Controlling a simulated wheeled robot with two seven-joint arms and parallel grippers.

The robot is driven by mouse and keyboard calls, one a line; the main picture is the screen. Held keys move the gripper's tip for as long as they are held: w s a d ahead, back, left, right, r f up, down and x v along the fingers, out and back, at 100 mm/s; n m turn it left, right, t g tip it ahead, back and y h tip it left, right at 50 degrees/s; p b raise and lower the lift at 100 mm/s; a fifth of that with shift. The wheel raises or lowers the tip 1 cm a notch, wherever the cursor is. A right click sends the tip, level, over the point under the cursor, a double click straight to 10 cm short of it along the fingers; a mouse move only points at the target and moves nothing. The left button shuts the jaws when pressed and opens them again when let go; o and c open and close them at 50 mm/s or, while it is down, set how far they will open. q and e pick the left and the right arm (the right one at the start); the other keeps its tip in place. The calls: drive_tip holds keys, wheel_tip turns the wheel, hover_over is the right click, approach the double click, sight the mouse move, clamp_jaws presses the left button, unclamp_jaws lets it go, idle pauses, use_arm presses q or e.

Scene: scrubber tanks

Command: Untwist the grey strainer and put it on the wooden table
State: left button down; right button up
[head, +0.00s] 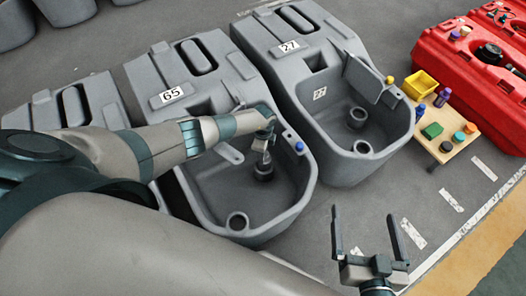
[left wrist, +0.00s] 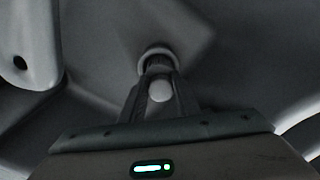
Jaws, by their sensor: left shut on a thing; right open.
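The grey strainer (head: 264,172) is a dark round piece low inside the open basin of the grey tank marked 65 (head: 306,185). My left gripper (head: 265,158) reaches down into this basin and is shut on the strainer. In the left wrist view the strainer's round collar (left wrist: 158,57) shows at the tips of my left gripper (left wrist: 159,80); its lower part is hidden. The small wooden table (head: 430,148) stands at the right, beyond tank 27. My right gripper (head: 365,232) is open and empty above the floor, in front of the tanks.
The tank marked 27 (head: 375,165) stands beside tank 65, with its lid raised. A blue cap (head: 299,146) sits on tank 65's rim.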

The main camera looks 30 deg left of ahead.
use_arm(q)
drive_tip(key=shift+s+d+p, duration=0.35)
drive_tip(key=shift+d+p, duration=0.15)
drive_tip(key=shift+p, duration=0.3)
drive_tip(key=shift+w+r, duration=0.15)
drive_tip(key=shift+r, duration=0.1)
idle(0.7)
drive_tip(key=shift+w+r+p, duration=0.1)
drive_tip(key=shift+r+p, duration=1.25)
drive_tip(key=shift+p, duration=0.2)
drive_tip(key=shift+a+r+p, duration=0.15)
drive_tip(key=shift+r+p, duration=0.45)
drive_tip(key=shift+p, duration=0.05)
drive_tip(key=shift+a+r+p, duration=0.15)
drive_tip(key=shift+r+p, duration=0.4)
drive_tip(key=shift+p, duration=0.1)
